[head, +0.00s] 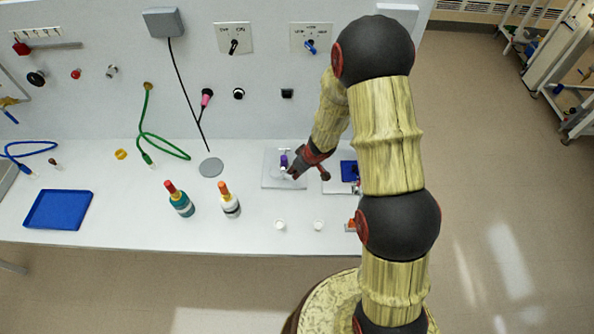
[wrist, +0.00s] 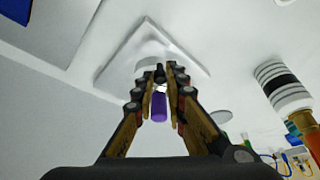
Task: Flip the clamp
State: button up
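The clamp shows a purple handle (head: 284,160) standing up from a pale plate (head: 270,180) on the bench. In the wrist view, the purple handle (wrist: 159,106) appears in the narrow gap between the two fingers, with a dark clamp part just above it in the picture. My gripper (head: 291,174) is low over the plate, close beside the handle on its right in the head view. Its fingers (wrist: 163,78) are partly open, with a thin gap on each side of the handle. I cannot tell whether either finger touches it. The clamp's base is partly hidden by the fingers.
Two small white cups (head: 280,225) are near the front edge. A blue item (head: 349,171) lies right of my gripper. A blue tray (head: 58,210) is far left.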

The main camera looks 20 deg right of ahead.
grip_shut()
